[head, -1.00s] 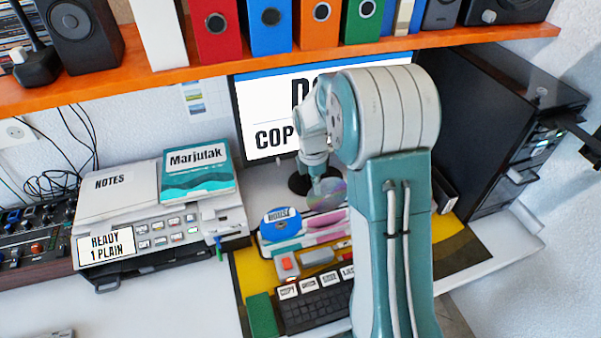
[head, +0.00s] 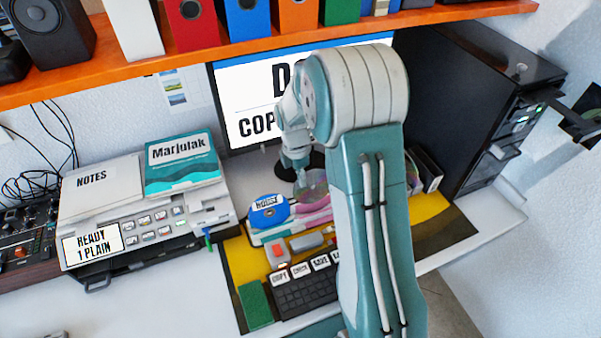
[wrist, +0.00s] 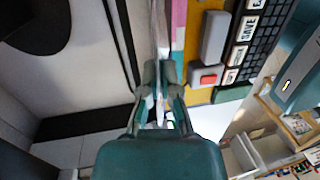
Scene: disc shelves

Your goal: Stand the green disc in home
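A thin see-through disc with a pinkish-green sheen (head: 315,182) hangs upright at my gripper (head: 302,178), in front of the monitor. In the wrist view my gripper (wrist: 165,75) is shut on the disc, which shows edge-on as a thin pale strip (wrist: 158,35) between the fingers. Its true colour is hard to tell. Below it on the desk is a low holder with pink and white parts (head: 290,224) and a blue round piece with a label (head: 268,211). I cannot read a "home" label; my arm hides the area to the right of the disc.
A keyboard (head: 305,288) and a red button box (head: 277,254) lie in front of the holder. A printer with books (head: 150,228) stands left, a black cabinet (head: 475,110) right. The monitor (head: 250,95) and orange shelf (head: 190,66) are behind. Bare desk lies at front left.

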